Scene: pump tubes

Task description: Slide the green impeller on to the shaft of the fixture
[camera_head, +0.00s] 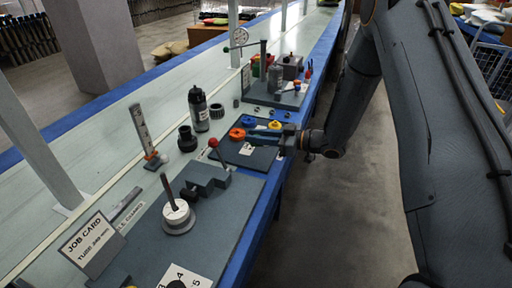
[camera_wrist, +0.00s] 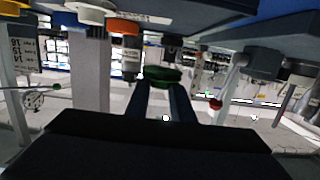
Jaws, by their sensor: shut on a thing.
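My gripper (camera_wrist: 162,100) is shut on the green impeller (camera_wrist: 163,74), which sits between its fingertips in the wrist view. In the head view my gripper (camera_head: 252,137) is over the small dark mat, beside the orange impeller (camera_head: 237,134). The green impeller is hard to make out there. A dark upright shaft (camera_head: 169,190) rises from a white hub on a round grey base (camera_head: 180,227) on the front mat. Nothing green is on that shaft. I cannot tell for certain that this is the task's fixture.
A grey block (camera_head: 207,178) with a red-knobbed lever (camera_head: 213,142) stands between my gripper and the upright shaft. A black bottle (camera_head: 199,110) and a job card (camera_head: 90,243) stand at left. The pale belt beyond is mostly clear.

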